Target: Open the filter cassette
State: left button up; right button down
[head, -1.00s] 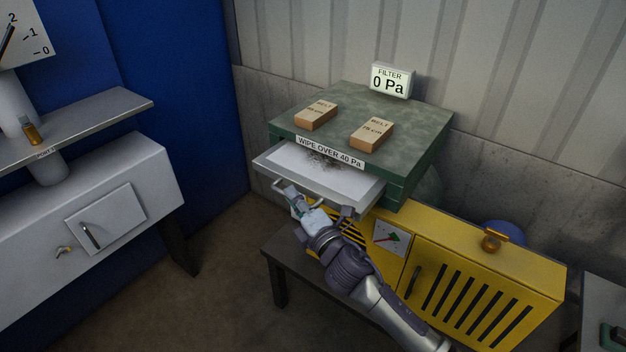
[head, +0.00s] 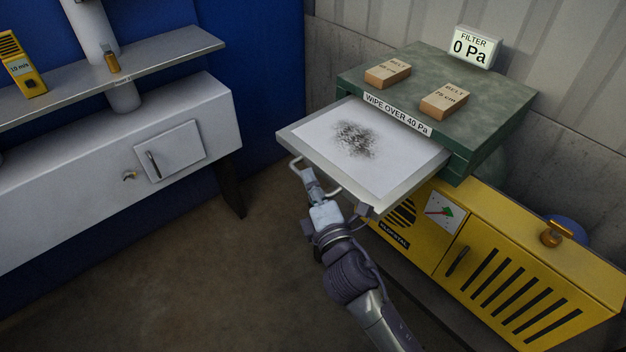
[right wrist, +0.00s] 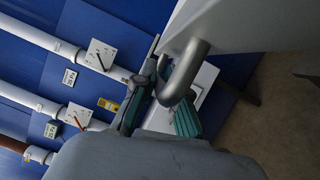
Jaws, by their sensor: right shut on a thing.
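The filter cassette (head: 402,185) is a flat grey tray with a white sheet and a dark dust patch (head: 354,140) on it. It sticks far out of the green cabinet (head: 478,128), under the label "WIPE OVER 40 Pa". My right gripper (head: 308,180) is at the cassette's front edge, shut on its bar handle (head: 332,189). In the right wrist view the handle (right wrist: 186,75) is a thick grey bent bar between the fingers of my right gripper (right wrist: 160,95). My left gripper is not in view.
Two belt boxes (head: 388,74) lie on the cabinet, with a display (head: 473,47) reading 0 Pa behind. A yellow slotted unit (head: 520,270) stands below at right. A grey duct box (head: 110,170) with a small door is at left. Open floor lies between.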

jog(key=c, duration=1.2)
grip_release()
jog(key=shift+s, duration=0.1)
jog(key=v, duration=1.1)
jog(key=shift+s, duration=0.45)
jog(key=shift+d+f, duration=0.1)
